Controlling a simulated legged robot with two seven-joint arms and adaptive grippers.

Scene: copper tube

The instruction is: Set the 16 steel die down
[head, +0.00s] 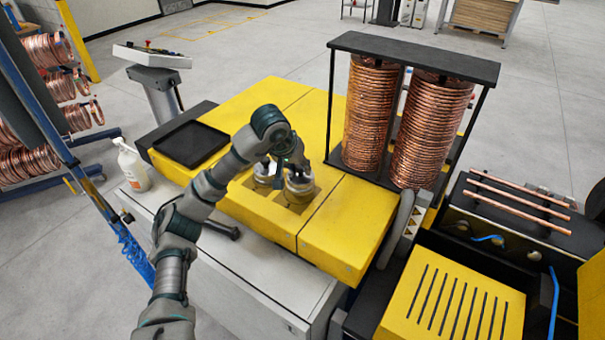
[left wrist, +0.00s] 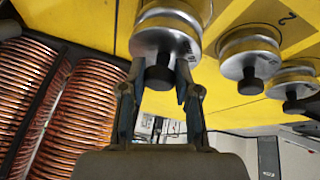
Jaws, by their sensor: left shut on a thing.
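My left gripper (head: 291,166) is shut on a steel die (head: 300,185) at the yellow bench top (head: 345,228). In the left wrist view the fingers (left wrist: 160,84) close around the dark knob of this shiny round die (left wrist: 167,32). The die is at a dark square marking on the yellow top; I cannot tell whether it rests fully on it. A second steel die (head: 265,172) stands just left of it, and also shows in the left wrist view (left wrist: 250,55). A third die (left wrist: 293,78) shows further right there. My right gripper is not in view.
A black tray (head: 191,144) lies on the yellow top at the left. Two tall copper coils (head: 430,130) stand in a black rack close behind and right of the gripper. A white bottle (head: 132,165) and a dark-handled tool (head: 222,229) are on the grey cabinet.

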